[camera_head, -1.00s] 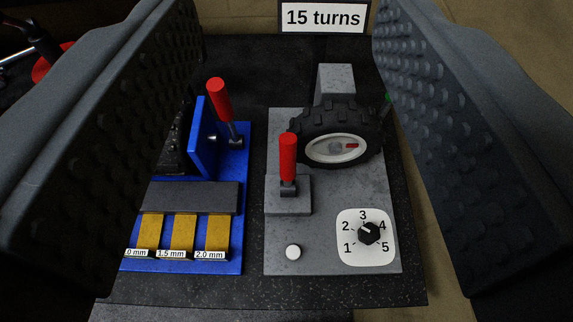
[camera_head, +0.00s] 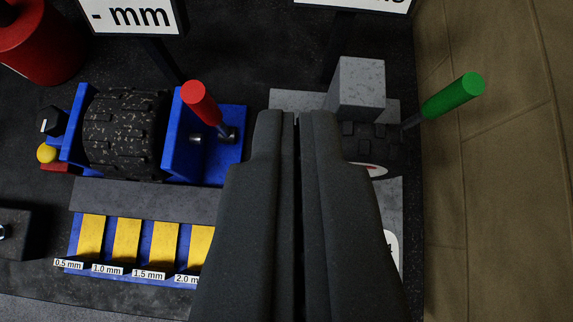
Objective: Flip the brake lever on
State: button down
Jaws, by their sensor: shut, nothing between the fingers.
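My gripper (camera_head: 297,118) is shut and empty, and it fills the lower middle of the view. A green-handled lever (camera_head: 453,97) juts up and right from beside the grey stand's wheel (camera_head: 385,148), which is partly hidden. The frames do not show which lever is the brake lever.
A black tyre (camera_head: 125,135) sits in the blue stand, with several yellow labelled strips below it. A grey block (camera_head: 360,88) stands behind the wheel. A sign reading "- mm" (camera_head: 130,14) and a red cylinder (camera_head: 38,45) are at the upper left. Floor is clear at right.

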jog(key=w+f+n+g+p, duration=0.1)
jog(key=w+f+g+p, duration=0.6)
jog(key=f, duration=0.7)
jog(key=shift+w+a+p, duration=0.15)
jog(key=shift+w+p, duration=0.65)
jog(key=shift+p, duration=0.5)
notch_tip(320, 180, down, 9)
jog(key=s+p, duration=0.1)
jog(key=shift+s+f+p, duration=0.2)
jog(key=shift+p, duration=0.15)
